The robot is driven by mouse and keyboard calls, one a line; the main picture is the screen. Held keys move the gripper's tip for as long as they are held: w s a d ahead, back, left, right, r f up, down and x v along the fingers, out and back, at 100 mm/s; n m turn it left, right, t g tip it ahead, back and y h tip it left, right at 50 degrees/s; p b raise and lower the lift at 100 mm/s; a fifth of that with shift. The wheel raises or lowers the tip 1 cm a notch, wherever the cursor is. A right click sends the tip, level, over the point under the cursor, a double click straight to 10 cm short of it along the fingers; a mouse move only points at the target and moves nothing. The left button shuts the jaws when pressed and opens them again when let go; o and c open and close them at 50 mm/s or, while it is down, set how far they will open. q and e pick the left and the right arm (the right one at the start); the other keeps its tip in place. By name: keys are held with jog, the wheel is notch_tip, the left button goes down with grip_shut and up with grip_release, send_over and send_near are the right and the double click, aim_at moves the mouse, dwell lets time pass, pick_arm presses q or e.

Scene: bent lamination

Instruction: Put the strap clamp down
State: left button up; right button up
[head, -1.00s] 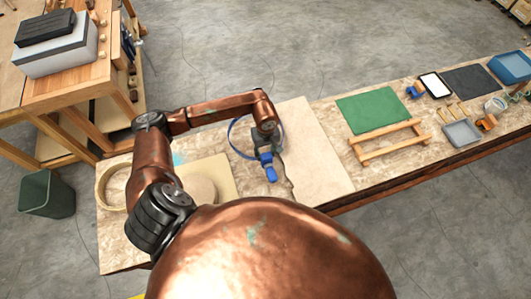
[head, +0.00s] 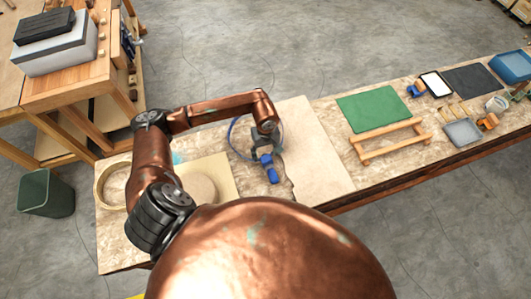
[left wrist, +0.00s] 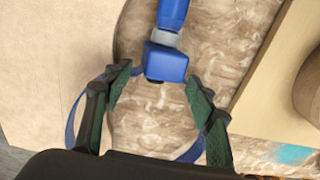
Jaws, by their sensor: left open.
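The strap clamp has a blue handle (head: 271,174) and a thin blue strap loop (head: 232,140), resting on the mottled worktop as far as I can tell. In the left wrist view its blue block (left wrist: 165,62) and grey collar lie between and just beyond my fingertips, with strap running down both sides. My left gripper (head: 266,152) is open over the clamp; in the wrist view its green-padded fingers (left wrist: 159,88) stand apart with gaps to the block. The far part of the strap is partly hidden by my arm and fingers. My right gripper is not seen.
A pale board (head: 315,160) lies right of the clamp, and a tan board with a round form (head: 222,170) left of it. A tan ring (head: 100,185) is farther left. A green mat (head: 372,112) and wooden frame (head: 390,142) are right, with trays beyond.

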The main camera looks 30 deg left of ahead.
pick_arm(q)
jog(key=shift+r+p, duration=0.35)
jog(key=shift+r, duration=0.1)
notch_tip(320, 180, up, 12)
jog(key=b, duration=0.2)
jog(key=shift+f, duration=0.1)
